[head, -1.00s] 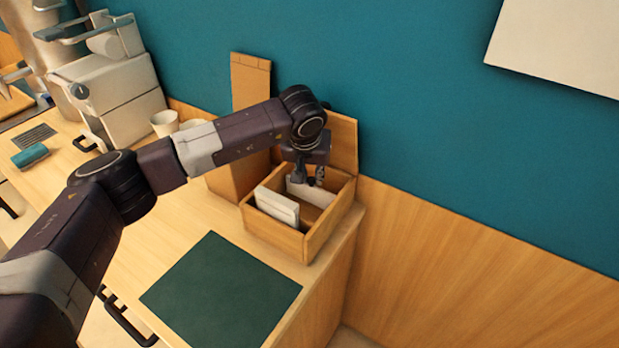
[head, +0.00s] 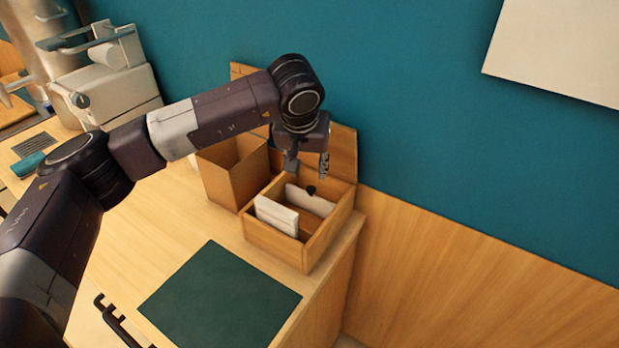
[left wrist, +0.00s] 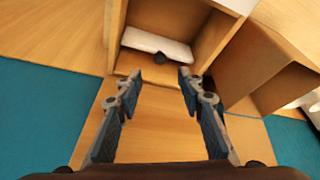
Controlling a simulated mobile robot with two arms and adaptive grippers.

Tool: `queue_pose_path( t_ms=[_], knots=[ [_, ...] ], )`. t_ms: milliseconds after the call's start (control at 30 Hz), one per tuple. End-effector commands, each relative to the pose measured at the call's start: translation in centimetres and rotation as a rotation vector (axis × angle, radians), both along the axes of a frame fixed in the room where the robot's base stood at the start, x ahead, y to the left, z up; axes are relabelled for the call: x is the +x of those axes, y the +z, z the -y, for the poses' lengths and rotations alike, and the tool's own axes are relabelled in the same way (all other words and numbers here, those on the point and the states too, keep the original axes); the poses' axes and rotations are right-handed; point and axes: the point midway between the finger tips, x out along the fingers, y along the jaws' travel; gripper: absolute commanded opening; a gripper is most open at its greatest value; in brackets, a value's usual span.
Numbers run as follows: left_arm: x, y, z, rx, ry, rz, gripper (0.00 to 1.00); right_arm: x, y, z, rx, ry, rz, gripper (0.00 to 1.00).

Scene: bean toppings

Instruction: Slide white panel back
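An open wooden box (head: 274,247) on the counter holds two white panels. The front white panel (head: 277,216) leans inside near the front. The back white panel (head: 318,204) stands behind it, with a dark knob (head: 311,190) at its top edge. In the left wrist view the back white panel (left wrist: 150,43) and its knob (left wrist: 160,57) lie beyond my fingertips. My left gripper (head: 307,168) is above the back of the box, open and empty, its fingers apart and clear of the knob. It also shows open in the left wrist view (left wrist: 159,77). My right gripper is not in view.
A taller open wooden bin (head: 224,180) stands left of the box. A raised wooden board (head: 343,150) stands behind the box near the teal wall. A dark green mat (head: 220,300) lies in front on the counter, bare. A coffee machine is at the far left.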

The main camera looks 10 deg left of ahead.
Motion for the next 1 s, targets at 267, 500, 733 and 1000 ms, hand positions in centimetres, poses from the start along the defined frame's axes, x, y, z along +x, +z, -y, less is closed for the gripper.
queue_pose_path(
  t_ms=[267,500,733,1000],
  knots=[
    [-1.2,2.8,0.0,0.001,0.000,0.000,0.35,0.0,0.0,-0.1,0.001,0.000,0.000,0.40],
    [-1.3,3.0,0.0,0.001,0.001,-0.001,0.35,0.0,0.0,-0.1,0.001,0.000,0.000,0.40],
    [-1.2,3.0,0.0,0.000,0.000,-0.001,0.35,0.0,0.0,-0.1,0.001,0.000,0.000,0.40],
    [-1.2,6.9,0.0,0.000,0.000,0.000,0.35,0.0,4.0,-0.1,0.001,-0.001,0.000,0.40]
  ],
)
